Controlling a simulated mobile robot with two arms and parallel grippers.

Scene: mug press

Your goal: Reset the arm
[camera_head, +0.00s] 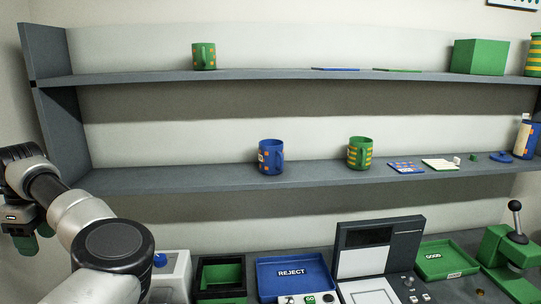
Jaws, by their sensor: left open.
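My left arm (82,222) comes in from the lower left and bends back toward the left edge. Its gripper (34,238) hangs at the far left, left of the shelf unit, with green fingertips. It is open and I see nothing between the fingers. It is apart from the shelves and from the things on them. My right gripper is not in view.
The lower shelf (200,178) holds a blue mug (269,158) and a green-yellow mug (358,155). The upper shelf has a green mug (204,57) and a green box (478,57). Below are a blue REJECT tray (292,287), a green GOOD tray (444,262) and a green press (505,255).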

